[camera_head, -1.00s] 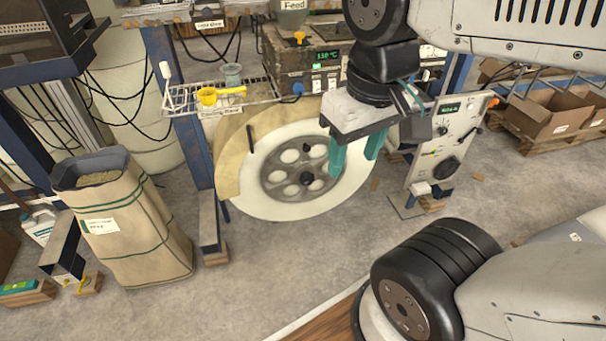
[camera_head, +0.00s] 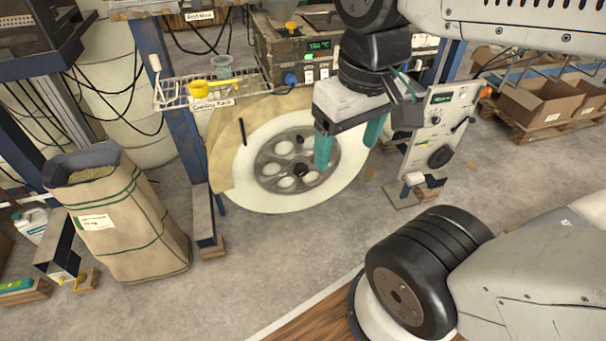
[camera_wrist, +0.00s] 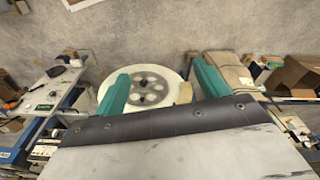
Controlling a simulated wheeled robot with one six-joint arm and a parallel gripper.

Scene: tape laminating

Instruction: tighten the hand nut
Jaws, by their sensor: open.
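The hand nut looks like the small black knob (camera_head: 301,170) at the middle of the grey hub of a large pale tape reel (camera_head: 350,180). In the wrist view the dark knob (camera_wrist: 143,84) shows at the hub centre, between the fingers in the picture. My gripper (camera_head: 348,154) is open and empty, its two teal fingers pointing down in front of the reel's upper right part. The left finger overlaps the hub's right side in the head view. The gripper (camera_wrist: 160,70) also shows in the wrist view. The exact gap to the knob cannot be told.
A blue post (camera_head: 180,125) and a full sack (camera_head: 125,215) are to the left. Floor below is clear.

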